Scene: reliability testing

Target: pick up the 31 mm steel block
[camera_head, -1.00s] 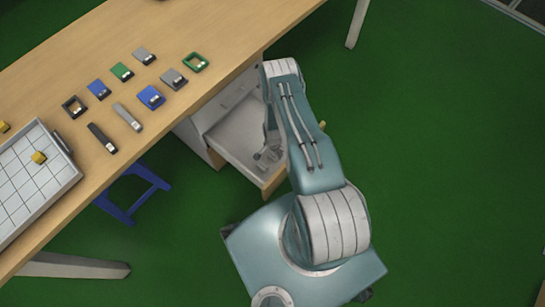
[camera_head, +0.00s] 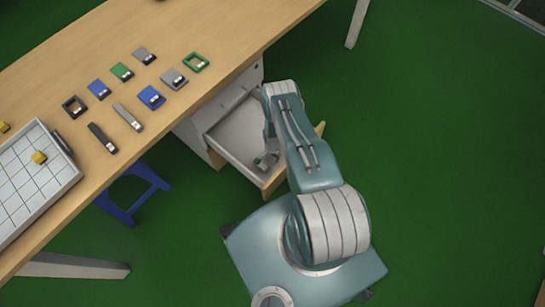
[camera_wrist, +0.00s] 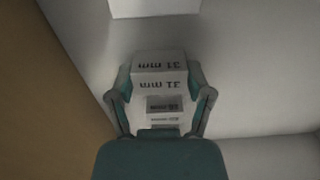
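The 31 mm steel block (camera_wrist: 159,86), pale grey, shows in the wrist view with "31 mm" on its top and front faces. It sits between the two fingers of my gripper (camera_wrist: 160,82), one finger close along each side. I cannot tell whether the fingers press on it or leave a thin gap. Smaller labelled blocks (camera_wrist: 165,104) show below it in the picture, towards my palm. In the head view a small grey cluster (camera_head: 266,161) lies in the open drawer (camera_head: 237,140); my arm hides my gripper there.
The drawer's walls surround my gripper on several sides. The wooden table (camera_head: 190,40) stands above and left, with several small coloured pieces and a white gridded tray (camera_head: 66,185). A blue stool (camera_head: 135,190) stands below. The green floor at right is clear.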

